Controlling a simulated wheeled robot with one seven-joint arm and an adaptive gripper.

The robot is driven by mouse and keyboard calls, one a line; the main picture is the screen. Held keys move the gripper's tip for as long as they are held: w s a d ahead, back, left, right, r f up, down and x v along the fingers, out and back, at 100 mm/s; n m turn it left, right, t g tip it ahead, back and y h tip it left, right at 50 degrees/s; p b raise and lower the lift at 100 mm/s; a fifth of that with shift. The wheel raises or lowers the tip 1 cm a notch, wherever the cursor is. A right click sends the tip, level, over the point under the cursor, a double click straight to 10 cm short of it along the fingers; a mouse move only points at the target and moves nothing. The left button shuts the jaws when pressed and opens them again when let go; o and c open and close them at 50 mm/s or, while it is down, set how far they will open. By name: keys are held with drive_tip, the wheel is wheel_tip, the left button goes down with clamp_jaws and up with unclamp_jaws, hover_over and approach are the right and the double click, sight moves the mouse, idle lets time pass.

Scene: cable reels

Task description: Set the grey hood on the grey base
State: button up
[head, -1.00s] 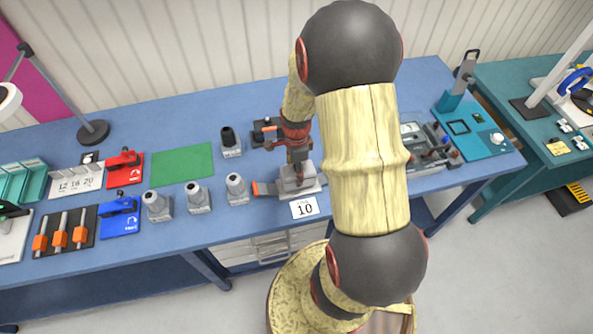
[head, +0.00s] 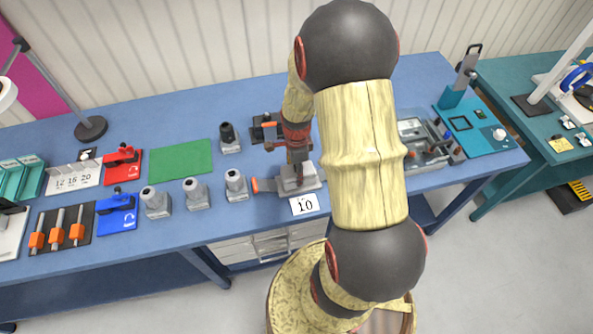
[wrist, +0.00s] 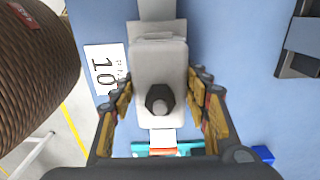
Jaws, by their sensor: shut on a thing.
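The grey hood (wrist: 160,70) is a pale, rounded block with a dark gland on top. My gripper (wrist: 160,105) has its fingers on both sides of it and is shut on it. In the head view my gripper (head: 298,160) points down at the grey base (head: 315,183), by the card marked 10. The hood is over the base there, and an orange lever (head: 263,185) sticks out to the left. The hood covers most of the base in the wrist view, so I cannot tell whether it is fully seated or just above.
Several other hoods, such as a grey one (head: 235,184) and a dark-topped one (head: 230,140), stand to the left. The card (head: 304,205) lies at the front edge. A green mat (head: 182,160) is bare. A grey tray (head: 430,155) is to the right, partly behind my arm.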

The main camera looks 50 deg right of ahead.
drive_tip(key=o, duration=1.4)
drive_tip(key=shift+o, duration=0.2)
wheel_tip(320, 180, up, 12)
drive_tip(key=shift+r, duration=0.1)
